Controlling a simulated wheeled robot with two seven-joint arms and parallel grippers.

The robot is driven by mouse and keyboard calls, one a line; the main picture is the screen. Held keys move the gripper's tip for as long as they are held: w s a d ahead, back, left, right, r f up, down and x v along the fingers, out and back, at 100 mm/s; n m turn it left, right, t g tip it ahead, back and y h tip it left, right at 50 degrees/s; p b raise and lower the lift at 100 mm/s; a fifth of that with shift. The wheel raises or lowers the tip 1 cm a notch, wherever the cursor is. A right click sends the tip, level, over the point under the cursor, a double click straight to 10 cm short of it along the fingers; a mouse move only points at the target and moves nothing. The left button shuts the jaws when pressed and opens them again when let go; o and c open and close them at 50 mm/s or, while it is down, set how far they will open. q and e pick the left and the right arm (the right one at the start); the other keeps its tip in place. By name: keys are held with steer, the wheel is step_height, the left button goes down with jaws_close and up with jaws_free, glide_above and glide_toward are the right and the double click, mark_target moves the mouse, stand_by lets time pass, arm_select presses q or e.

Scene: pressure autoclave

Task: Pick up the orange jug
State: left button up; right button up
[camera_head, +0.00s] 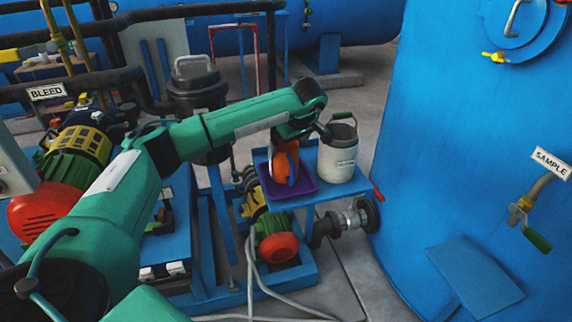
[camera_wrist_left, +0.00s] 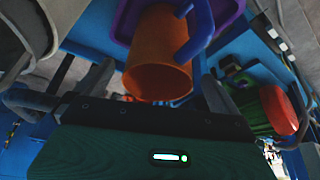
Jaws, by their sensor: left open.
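The orange jug (camera_head: 281,166) stands on a purple tray (camera_head: 303,189) on a blue stand; its upper part is partly hidden by my left wrist. In the left wrist view the jug (camera_wrist_left: 157,52) shows its open mouth towards the camera and a blue handle (camera_wrist_left: 197,32) on its right side. My left gripper (camera_head: 303,137) is open above the jug. In the left wrist view its fingers (camera_wrist_left: 157,84) stand apart on either side of the jug's rim; I cannot tell whether they touch it. My right gripper is not in view.
A white container (camera_head: 337,160) with a green handle stands close to the right of the tray. A large blue tank (camera_head: 450,150) fills the right side. A dark lidded vessel (camera_head: 197,88), pipes and a pump motor (camera_head: 277,240) crowd the left and below.

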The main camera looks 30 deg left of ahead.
arm_select(q)
steer(key=x, duration=0.3)
steer(key=shift+w+a+f+p, duration=0.1)
steer(key=shift+a+f+p, duration=0.05)
steer(key=shift+f+p, duration=0.2)
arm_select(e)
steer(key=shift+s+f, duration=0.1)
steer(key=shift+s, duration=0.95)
arm_select(q)
steer(key=c, duration=1.1)
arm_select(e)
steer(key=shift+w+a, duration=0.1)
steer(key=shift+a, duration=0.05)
arm_select(q)
steer(key=shift+o, duration=0.2)
steer(key=shift+r, duration=0.1)
